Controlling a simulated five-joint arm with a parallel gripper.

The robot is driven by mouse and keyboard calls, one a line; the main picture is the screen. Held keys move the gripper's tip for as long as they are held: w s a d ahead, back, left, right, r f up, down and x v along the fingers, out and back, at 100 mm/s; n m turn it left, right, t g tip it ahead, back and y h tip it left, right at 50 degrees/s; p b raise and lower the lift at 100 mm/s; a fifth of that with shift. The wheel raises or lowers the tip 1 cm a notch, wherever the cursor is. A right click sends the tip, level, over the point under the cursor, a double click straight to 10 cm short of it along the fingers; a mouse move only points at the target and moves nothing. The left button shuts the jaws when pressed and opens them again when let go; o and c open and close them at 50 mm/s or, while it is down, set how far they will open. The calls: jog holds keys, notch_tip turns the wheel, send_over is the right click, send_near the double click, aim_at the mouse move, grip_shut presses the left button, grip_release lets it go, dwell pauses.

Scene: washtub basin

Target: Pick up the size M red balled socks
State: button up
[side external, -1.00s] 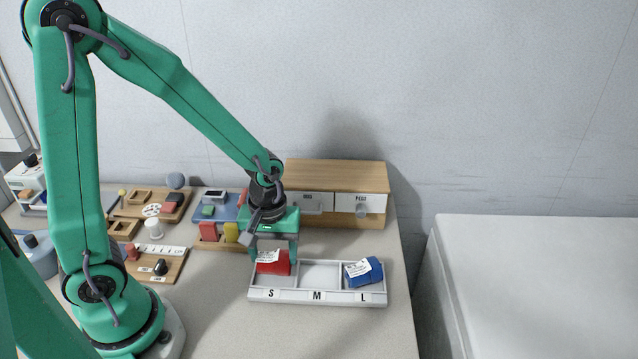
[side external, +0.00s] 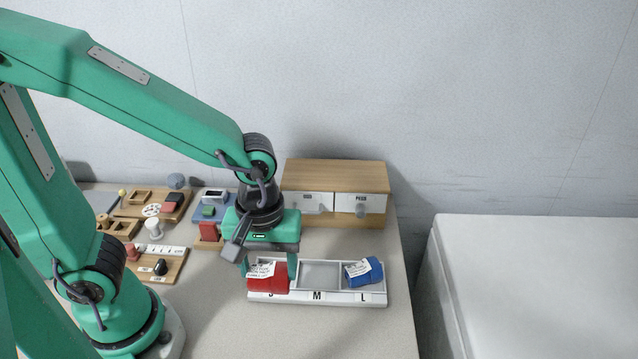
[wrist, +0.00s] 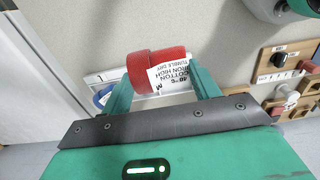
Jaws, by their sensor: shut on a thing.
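The red balled socks (side external: 268,284) are between the two fingers of my gripper (side external: 268,268), which is shut on them. They appear raised above the S compartment at the left of the white sorting tray (side external: 340,299). A white care label is on the socks. In the wrist view the red roll (wrist: 141,66) sits between the green fingers (wrist: 163,90). Its label reads upside down, with cotton, iron high and tumble dry text and what looks like an M. The tray's middle M compartment is empty. The S letter is mostly covered by the socks.
Blue balled socks (side external: 366,275) with a white label lie in the L compartment. A wooden drawer box (side external: 337,177) stands behind the tray. Wooden boards (side external: 163,264) with small items lie to the left. The tabletop in front of the tray is clear.

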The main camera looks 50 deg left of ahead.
jog(key=shift+s+d+r, duration=0.35)
jog(key=shift+d, duration=0.1)
